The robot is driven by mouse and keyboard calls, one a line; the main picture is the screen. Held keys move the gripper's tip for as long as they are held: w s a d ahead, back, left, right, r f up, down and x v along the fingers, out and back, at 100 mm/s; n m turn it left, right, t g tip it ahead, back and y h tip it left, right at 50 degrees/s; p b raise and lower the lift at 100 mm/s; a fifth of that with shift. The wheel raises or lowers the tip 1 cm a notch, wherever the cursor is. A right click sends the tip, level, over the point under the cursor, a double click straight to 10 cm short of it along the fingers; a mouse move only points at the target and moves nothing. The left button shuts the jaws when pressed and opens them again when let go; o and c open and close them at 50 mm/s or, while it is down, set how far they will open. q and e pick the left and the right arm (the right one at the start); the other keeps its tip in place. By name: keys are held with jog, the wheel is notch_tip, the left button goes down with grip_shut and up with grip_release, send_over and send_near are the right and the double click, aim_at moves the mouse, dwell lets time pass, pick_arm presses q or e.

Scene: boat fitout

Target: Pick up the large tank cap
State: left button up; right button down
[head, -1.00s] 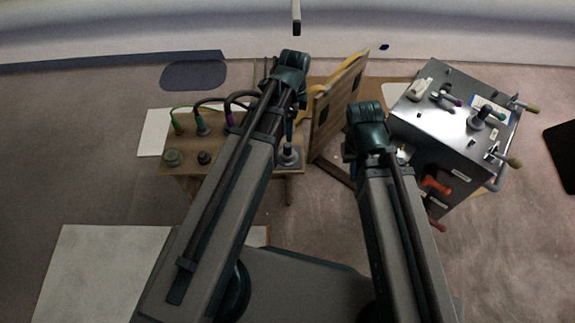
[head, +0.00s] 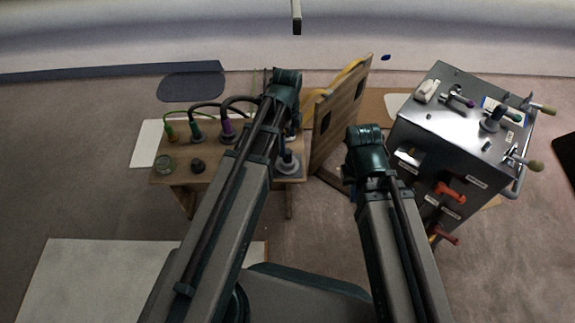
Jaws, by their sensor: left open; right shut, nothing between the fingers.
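A wooden bench (head: 228,172) stands left of centre. A round greenish cap (head: 164,163) and a smaller black cap (head: 198,166) sit at its front left. A grey round piece with an upright stem (head: 287,163) sits at its right end. I cannot tell for sure which is the large tank cap. My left gripper (head: 291,128) hangs over the bench's right end, just behind the grey piece, mostly hidden by its wrist; it is open and holds nothing visible. My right gripper (head: 353,188) is nearly all hidden under its wrist, between bench and metal cabinet; it is shut and empty.
Several hoses with coloured ends (head: 196,128) stand along the bench's back. An upright wooden panel (head: 338,115) rises right of the bench. A metal cabinet (head: 455,125) with valves and red handles stands at the right. The carpet in front is mostly clear.

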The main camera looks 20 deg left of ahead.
aim_at(288, 157)
pick_arm(q)
jog(key=shift+f+b, duration=1.4)
jog(key=shift+f, duration=0.6)
notch_tip(288, 157, down, 5)
jog(key=b, duration=0.5)
jog(key=shift+w+f, duration=0.15)
jog(key=shift+c, duration=0.3)
jog(key=c, duration=1.5)
